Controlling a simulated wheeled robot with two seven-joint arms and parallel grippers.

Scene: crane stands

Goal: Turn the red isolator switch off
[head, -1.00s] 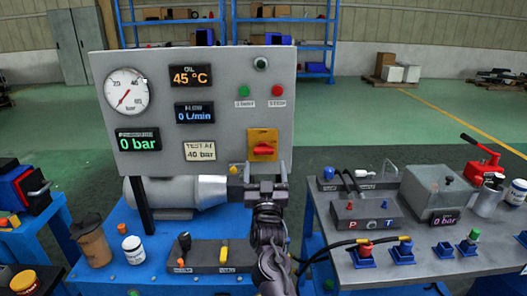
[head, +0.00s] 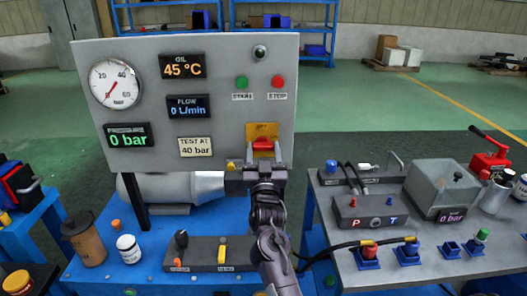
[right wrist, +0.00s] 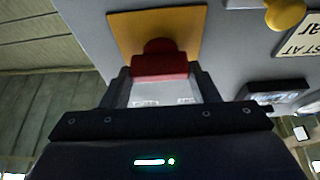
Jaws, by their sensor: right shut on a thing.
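The red isolator switch (head: 263,146) sits on a yellow plate (head: 262,131) at the lower right of the grey control panel (head: 215,80). In the right wrist view the red handle (right wrist: 160,66) lies between my fingertips, with the yellow plate (right wrist: 130,28) behind it. My right gripper (head: 263,158) is at the switch from below, its fingers shut on the handle's two sides. The handle lies crosswise between the fingers; its lower part is partly covered by the gripper in the head view. My left gripper is not in view.
A yellow knob (head: 231,165) is close to the left of my right gripper. The panel also bears a green start button (head: 241,82) and a red stop button (head: 278,81). A bench (head: 440,265) with hoses and a manifold stands to the right.

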